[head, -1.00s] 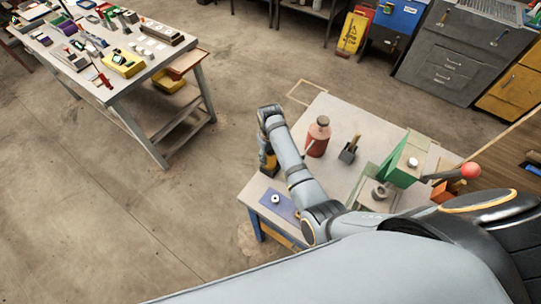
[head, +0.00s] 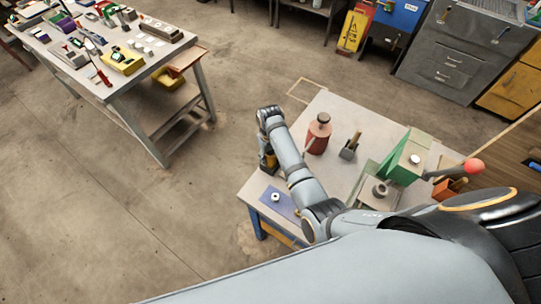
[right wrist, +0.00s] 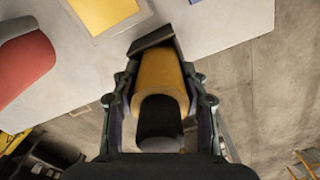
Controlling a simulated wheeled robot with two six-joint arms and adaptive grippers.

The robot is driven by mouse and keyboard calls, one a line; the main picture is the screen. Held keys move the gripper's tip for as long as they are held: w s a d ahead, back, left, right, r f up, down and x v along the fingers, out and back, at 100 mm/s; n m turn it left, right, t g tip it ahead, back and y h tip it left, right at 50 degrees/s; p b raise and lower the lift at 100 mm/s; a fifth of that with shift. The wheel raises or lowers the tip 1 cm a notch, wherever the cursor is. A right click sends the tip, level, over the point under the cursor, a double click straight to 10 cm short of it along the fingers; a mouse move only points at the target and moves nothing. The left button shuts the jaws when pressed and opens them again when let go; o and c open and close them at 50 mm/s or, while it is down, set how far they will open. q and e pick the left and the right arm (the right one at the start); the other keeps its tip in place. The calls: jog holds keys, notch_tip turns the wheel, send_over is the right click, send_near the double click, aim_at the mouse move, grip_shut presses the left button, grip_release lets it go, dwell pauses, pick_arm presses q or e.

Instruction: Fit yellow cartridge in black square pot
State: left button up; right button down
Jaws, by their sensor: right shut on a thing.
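My right gripper (right wrist: 160,100) is shut on the yellow cartridge (right wrist: 162,75), a yellow cylinder with a black end facing the wrist camera. In the head view the right gripper (head: 268,152) and the cartridge (head: 270,161) are at the table's left edge, partly hidden by my arm. A dark, straight-edged piece of the black square pot (right wrist: 151,38) shows just beyond the cartridge's far end. Most of the pot is hidden, and I cannot tell whether the cartridge is inside it or only above it. My left gripper is not in view.
A red bottle (head: 318,135), a dark block with a wooden handle (head: 350,147) and a green press (head: 403,157) stand on the same table. A blue mat (head: 277,204) lies at its near left corner. Open floor lies left of the table.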

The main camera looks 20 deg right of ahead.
jog(key=shift+f+b, duration=0.3)
jog(key=shift+f, duration=0.25)
jog(key=c, duration=0.6)
grip_release()
jog(key=shift+c, duration=0.2)
